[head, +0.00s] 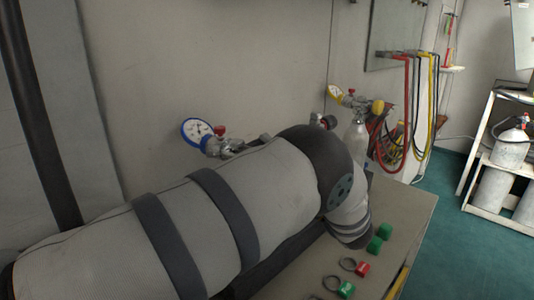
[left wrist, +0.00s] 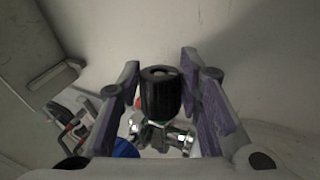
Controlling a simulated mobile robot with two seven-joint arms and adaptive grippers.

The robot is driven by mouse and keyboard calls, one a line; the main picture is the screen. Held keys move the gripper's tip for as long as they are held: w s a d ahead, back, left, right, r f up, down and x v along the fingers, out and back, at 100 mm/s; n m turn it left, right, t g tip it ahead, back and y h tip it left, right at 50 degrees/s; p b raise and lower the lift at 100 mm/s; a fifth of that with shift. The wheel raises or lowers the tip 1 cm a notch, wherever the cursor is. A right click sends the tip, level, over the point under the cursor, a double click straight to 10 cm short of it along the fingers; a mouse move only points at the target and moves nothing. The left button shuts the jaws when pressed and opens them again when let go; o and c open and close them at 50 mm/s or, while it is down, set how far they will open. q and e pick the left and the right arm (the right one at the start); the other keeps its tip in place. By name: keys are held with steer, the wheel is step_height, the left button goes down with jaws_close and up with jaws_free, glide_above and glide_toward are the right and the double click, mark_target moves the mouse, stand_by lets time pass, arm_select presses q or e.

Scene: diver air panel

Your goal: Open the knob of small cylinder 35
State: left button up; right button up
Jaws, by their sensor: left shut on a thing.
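In the left wrist view, a black ribbed knob (left wrist: 160,93) stands between the purple-padded fingers of my left gripper (left wrist: 161,88), which is shut on it. Below the knob is a shiny metal valve (left wrist: 158,136) with a blue round part (left wrist: 125,148) beside it. In the head view my arm hides my left gripper and the knob. A blue-rimmed gauge (head: 197,130) with a small red knob (head: 219,131) shows behind the arm. No cylinder number is readable. My right gripper is not in view.
A pale cylinder (head: 356,139) with a yellow gauge (head: 335,92) stands beyond my arm, by the wall. Red and green tags (head: 362,268) lie on the table (head: 408,216). Red and yellow hoses (head: 407,100) hang behind. A rack (head: 490,145) with cylinders stands at right.

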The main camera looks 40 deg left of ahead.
arm_select(q)
steer(key=o, duration=1.2)
steer(key=v, duration=0.7)
steer(key=shift+d, duration=0.25)
